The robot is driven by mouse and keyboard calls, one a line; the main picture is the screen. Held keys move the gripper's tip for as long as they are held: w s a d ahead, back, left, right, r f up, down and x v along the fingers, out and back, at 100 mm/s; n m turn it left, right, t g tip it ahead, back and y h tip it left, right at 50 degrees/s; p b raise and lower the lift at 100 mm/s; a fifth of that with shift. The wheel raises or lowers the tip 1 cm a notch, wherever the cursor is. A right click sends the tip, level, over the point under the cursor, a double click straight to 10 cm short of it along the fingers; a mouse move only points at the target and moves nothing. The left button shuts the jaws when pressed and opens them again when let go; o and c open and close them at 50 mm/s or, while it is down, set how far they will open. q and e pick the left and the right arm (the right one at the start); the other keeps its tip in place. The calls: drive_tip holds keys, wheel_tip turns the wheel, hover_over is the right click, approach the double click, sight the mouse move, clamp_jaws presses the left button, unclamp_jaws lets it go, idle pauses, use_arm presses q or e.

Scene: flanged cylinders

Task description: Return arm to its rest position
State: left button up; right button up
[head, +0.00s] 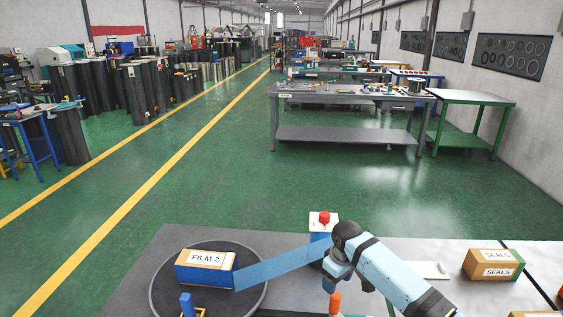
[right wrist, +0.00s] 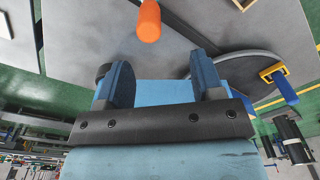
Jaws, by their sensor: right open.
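My right arm comes in from the lower right in the head view. Its gripper (head: 332,276) hangs over the table near the right end of a blue film strip (head: 285,265). In the right wrist view the two dark blue fingers of this gripper (right wrist: 164,82) stand wide apart. A light blue surface shows between them; I cannot tell whether it touches the fingers. The strip runs from a box labelled FILM 2 (head: 206,260), which sits on a round dark disc (head: 165,290). My left gripper is not in view.
An orange-topped upright piece (head: 334,302) stands close below the right gripper; orange also shows in the wrist view (right wrist: 149,20). A red button on a white box (head: 322,219) is behind the gripper.

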drive_tip(key=s+a+f+m+t+y, duration=0.1)
drive_tip(key=s+a+f+t+y, duration=0.15)
drive_tip(key=s+f, duration=0.5)
drive_tip(key=s+a+f+m+t+y, duration=0.1)
drive_tip(key=s+a+f+t, duration=0.15)
drive_tip(key=s+f, duration=0.5)
drive_tip(key=s+d+r+m+t, duration=0.1)
drive_tip(key=s+d+r+t, duration=0.1)
drive_tip(key=s, duration=0.8)
drive_tip(key=s+d+r+m+t+p, duration=0.1)
drive_tip(key=s+d+r+t, duration=0.1)
drive_tip(key=s, duration=0.8)
drive_tip(key=shift+s+d+r+t+h, duration=0.25)
drive_tip(key=shift+d+r+t+h, duration=0.1)
drive_tip(key=shift+d+t, duration=0.45)
